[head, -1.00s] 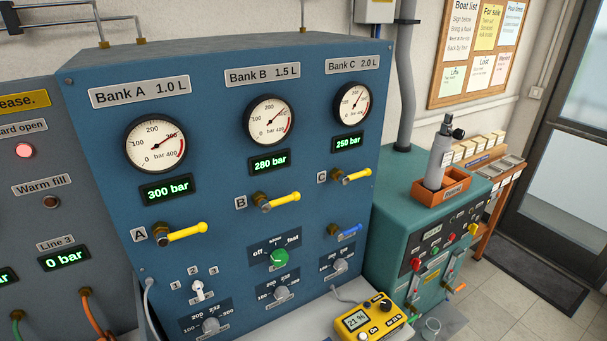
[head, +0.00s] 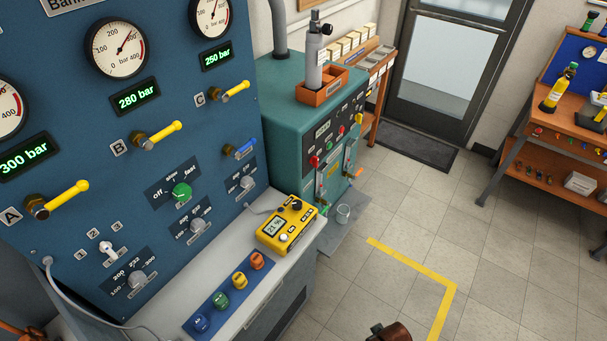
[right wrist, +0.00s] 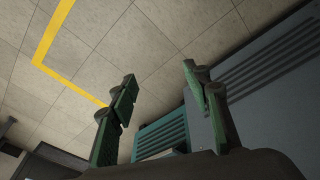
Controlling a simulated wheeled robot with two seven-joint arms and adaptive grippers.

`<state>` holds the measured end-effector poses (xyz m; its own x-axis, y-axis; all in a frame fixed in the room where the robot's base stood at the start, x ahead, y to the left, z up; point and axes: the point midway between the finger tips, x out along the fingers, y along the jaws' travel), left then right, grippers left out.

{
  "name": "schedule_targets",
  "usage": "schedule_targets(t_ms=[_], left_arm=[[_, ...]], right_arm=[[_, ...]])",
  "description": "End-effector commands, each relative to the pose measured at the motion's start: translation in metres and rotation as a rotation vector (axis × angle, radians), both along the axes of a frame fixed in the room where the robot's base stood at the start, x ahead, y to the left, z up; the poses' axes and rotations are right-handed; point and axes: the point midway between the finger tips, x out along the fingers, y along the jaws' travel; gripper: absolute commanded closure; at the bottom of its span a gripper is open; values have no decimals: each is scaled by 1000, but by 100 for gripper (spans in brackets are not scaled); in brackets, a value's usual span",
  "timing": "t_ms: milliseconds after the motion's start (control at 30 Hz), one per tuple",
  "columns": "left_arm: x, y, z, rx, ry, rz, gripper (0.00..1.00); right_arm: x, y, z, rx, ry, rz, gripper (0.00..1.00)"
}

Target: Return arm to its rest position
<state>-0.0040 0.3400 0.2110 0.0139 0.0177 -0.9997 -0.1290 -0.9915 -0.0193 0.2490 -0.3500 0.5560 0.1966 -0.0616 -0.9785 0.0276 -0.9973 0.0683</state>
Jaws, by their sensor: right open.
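My right gripper (right wrist: 160,74) shows in the right wrist view. Its two green-and-dark fingers are spread apart, with nothing between them. Beyond the fingers are floor tiles and a yellow floor line (right wrist: 48,40), with a ribbed teal surface (right wrist: 160,137) and a grey cabinet side (right wrist: 275,95) at the right. My left gripper is out of both views.
The blue panel (head: 75,130) with gauges and yellow levers fills the left. A yellow analyser (head: 286,226) lies on the grey bench top (head: 295,252). A teal machine (head: 285,118) stands behind, with a wooden workbench (head: 550,118) at right. The tiled floor between is mostly clear.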

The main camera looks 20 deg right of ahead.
Motion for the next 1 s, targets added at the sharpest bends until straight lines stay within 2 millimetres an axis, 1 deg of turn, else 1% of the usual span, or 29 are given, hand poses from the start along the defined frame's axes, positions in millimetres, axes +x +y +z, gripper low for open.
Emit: schedule_targets(t_ms=[33, 67, 167, 200, 267, 300, 367, 400, 467, 500, 567, 600, 667, 700, 800, 900, 1000], left_arm=[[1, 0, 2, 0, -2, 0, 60], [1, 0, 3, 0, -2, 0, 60], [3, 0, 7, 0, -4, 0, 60], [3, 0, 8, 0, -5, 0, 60], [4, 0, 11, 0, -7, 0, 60], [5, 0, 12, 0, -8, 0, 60], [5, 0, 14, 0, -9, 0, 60], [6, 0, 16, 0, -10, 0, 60], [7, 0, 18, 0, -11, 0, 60], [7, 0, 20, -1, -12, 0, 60], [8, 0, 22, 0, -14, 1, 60], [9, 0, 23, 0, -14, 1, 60], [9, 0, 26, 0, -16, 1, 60], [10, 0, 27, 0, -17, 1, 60], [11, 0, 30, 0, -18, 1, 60], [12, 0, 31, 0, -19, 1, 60], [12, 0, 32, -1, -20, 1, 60]], right_arm=[[-2, 1, -18, 3, 11, 3, 56], [-3, 2, -30, 4, 17, 5, 56], [-10, 5, -75, 9, 32, 14, 56], [-16, 6, -95, 11, 42, 17, 56], [-26, 7, -124, 15, 51, 23, 56], [-34, 8, -142, 17, 58, 27, 56], [-48, 10, -169, 19, 71, 34, 56], [-58, 11, -186, 21, 78, 38, 56], [-76, 12, -210, 23, 91, 44, 56], [-88, 13, -224, 24, 97, 49, 56], [-109, 14, -245, 26, 111, 56, 56], [-123, 14, -257, 28, 117, 61, 56], [-146, 14, -273, 29, 129, 67, 56], [-160, 14, -282, 30, 135, 71, 56], [-194, 13, -297, 32, 150, 81, 56], [-219, 12, -306, 32, 159, 87, 56], [-234, 11, -310, 33, 165, 92, 56]])
